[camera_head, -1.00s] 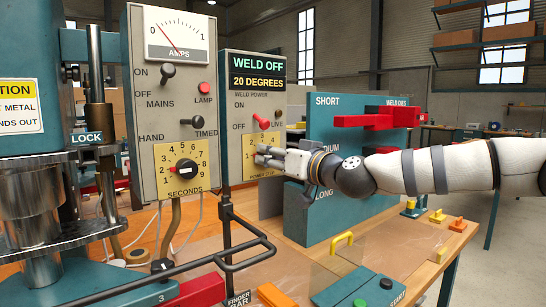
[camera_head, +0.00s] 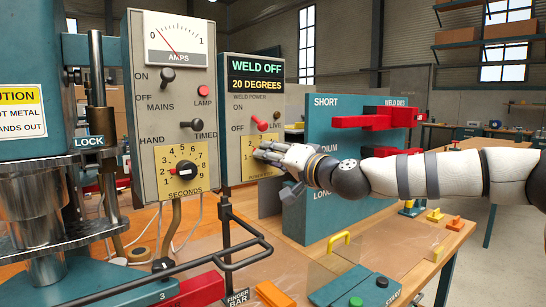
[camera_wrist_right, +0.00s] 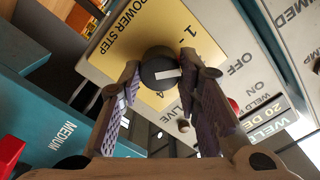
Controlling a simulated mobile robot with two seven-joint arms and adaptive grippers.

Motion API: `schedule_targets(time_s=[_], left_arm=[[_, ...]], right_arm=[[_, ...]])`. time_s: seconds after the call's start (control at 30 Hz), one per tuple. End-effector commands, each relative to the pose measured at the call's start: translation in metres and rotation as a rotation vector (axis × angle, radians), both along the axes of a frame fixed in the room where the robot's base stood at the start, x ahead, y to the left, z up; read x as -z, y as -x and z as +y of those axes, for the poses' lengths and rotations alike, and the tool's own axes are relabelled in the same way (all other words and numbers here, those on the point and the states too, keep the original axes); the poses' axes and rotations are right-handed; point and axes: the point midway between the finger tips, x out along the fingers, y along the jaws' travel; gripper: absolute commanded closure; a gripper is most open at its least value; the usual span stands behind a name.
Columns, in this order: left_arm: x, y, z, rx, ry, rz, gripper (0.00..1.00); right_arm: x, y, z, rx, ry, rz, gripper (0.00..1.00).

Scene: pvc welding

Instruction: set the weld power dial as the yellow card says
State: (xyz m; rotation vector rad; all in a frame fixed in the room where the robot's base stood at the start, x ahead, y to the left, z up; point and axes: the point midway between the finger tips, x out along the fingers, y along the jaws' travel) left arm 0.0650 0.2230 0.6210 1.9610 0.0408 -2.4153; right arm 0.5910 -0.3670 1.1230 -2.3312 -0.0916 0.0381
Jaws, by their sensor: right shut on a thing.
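The weld power dial is a black knob (camera_wrist_right: 157,66) with a white mark, on a yellow plate (camera_wrist_right: 150,32) lettered POWER STEP in the right wrist view. My right gripper (camera_wrist_right: 160,72) is shut on the knob, one finger on each side. In the head view my right gripper (camera_head: 262,151) reaches the yellow plate (camera_head: 248,143) from the right and hides the knob and most numbers. I cannot read which number the mark points to. I cannot make out a separate yellow card with a setting. My left gripper is not in view.
The control box (camera_head: 238,100) reads WELD OFF and 20 DEGREES, with a red switch (camera_head: 262,122) above the dial. The timer box (camera_head: 143,110) stands left. A teal rack (camera_head: 335,160) with red parts stands behind my right arm. A black bar frame (camera_head: 230,262) is below.

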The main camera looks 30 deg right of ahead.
Motion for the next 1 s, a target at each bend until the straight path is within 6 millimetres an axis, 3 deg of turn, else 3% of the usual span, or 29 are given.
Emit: schedule_targets(time_s=[0.4,0.9,0.93,1.0], left_arm=[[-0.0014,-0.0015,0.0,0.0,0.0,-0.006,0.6],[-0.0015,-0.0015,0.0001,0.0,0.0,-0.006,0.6],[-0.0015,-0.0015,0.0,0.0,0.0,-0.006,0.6],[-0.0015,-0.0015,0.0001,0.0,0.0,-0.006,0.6]], right_arm=[[-0.0006,-0.0003,0.0004,-0.001,-0.157,0.012,0.97],[-0.0009,-0.0003,0.0006,-0.002,-0.174,0.012,0.97],[-0.0009,-0.0003,0.0006,-0.002,-0.174,0.012,0.65],[-0.0008,-0.0003,0.0005,-0.002,-0.173,0.012,0.49]])
